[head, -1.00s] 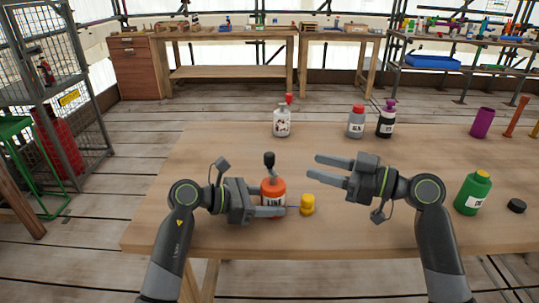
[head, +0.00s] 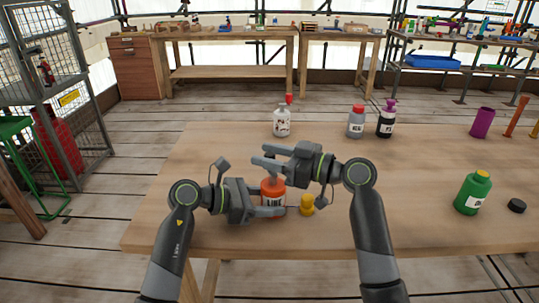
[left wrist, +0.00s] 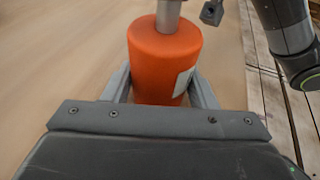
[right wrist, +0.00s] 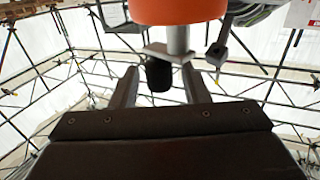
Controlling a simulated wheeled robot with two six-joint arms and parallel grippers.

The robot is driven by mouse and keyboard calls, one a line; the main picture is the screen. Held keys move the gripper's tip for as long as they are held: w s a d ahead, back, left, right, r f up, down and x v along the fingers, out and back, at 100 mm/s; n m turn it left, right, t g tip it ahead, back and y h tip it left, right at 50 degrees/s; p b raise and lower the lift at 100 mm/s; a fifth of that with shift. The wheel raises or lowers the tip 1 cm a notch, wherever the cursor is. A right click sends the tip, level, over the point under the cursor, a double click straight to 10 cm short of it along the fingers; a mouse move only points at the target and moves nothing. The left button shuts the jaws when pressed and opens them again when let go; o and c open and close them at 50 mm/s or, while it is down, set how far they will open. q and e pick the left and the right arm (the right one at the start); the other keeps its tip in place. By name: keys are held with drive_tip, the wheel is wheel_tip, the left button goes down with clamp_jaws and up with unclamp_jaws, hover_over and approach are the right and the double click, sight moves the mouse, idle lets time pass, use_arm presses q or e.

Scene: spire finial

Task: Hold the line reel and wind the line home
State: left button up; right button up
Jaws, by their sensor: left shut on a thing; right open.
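The orange line reel (head: 272,187) stands upright on the table with a white label on its front. It also shows in the left wrist view (left wrist: 165,60). My left gripper (head: 274,201) is shut around the reel's body, one finger on each side. The reel's crank has a grey shaft (right wrist: 178,38) and a black knob (right wrist: 158,75), seen upside down in the right wrist view. My right gripper (head: 263,155) is open above the reel, with the knob between its fingers. A small yellow piece (head: 307,205) sits just right of the reel. I cannot make out the line itself.
A white bottle (head: 282,124), a grey bottle (head: 356,122) and a dark bottle (head: 385,122) stand farther back. A green bottle (head: 473,193), a black disc (head: 516,206) and a purple cup (head: 482,123) are on the right. The wooden table (head: 420,170) is clear between.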

clamp_jaws()
drive_tip(key=shift+m+t, duration=0.3)
drive_tip(key=shift+t, duration=0.1)
drive_tip(key=shift+w+d+m+t+h, duration=0.1)
drive_tip(key=shift+d+m+t+h, duration=0.15)
drive_tip(key=shift+m+t+h, duration=0.95)
drive_tip(key=shift+d+m+t+h, duration=0.2)
drive_tip(key=shift+m+t+h, duration=0.65)
drive_tip(key=shift+t, duration=0.65)
unclamp_jaws()
